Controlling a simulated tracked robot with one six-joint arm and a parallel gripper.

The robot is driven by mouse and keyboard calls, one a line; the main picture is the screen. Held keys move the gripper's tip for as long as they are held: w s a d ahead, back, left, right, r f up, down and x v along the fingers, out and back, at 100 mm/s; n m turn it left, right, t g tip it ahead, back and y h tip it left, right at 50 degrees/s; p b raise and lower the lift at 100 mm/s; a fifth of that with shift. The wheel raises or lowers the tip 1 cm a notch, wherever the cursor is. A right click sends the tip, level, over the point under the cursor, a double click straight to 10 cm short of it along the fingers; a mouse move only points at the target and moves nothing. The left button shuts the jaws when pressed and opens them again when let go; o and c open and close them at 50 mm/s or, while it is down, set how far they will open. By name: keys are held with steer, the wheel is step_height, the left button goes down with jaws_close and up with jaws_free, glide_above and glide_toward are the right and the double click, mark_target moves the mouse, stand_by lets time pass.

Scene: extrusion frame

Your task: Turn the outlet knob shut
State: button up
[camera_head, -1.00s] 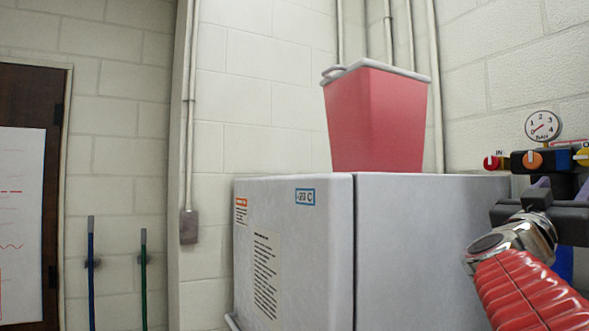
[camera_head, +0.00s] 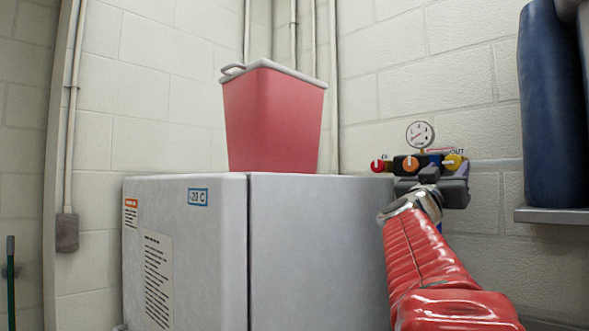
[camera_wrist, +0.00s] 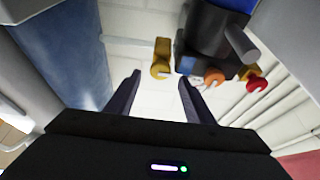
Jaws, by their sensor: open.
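The outlet knob is the yellow knob (camera_head: 452,163) under the "OUT" label, at the right of the small valve block on the back wall. In the wrist view the yellow knob (camera_wrist: 160,62) is ahead of the gap between my fingertips, apart from them. My gripper (camera_wrist: 160,82) is open and empty. In the head view my gripper (camera_head: 440,188) shows as a dark shape just below the knobs, hiding the lower block. A red inlet knob (camera_head: 378,166) and an orange middle knob (camera_head: 411,164) are to the left.
A round gauge (camera_head: 420,134) stands above the block. A grey freezer (camera_head: 310,250) with a red bin (camera_head: 275,120) on it is at the left. A blue cylinder (camera_head: 552,110) stands on a shelf (camera_head: 550,215) at the right.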

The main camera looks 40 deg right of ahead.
mark_target(452, 162)
steer(key=shift+x, duration=1.75)
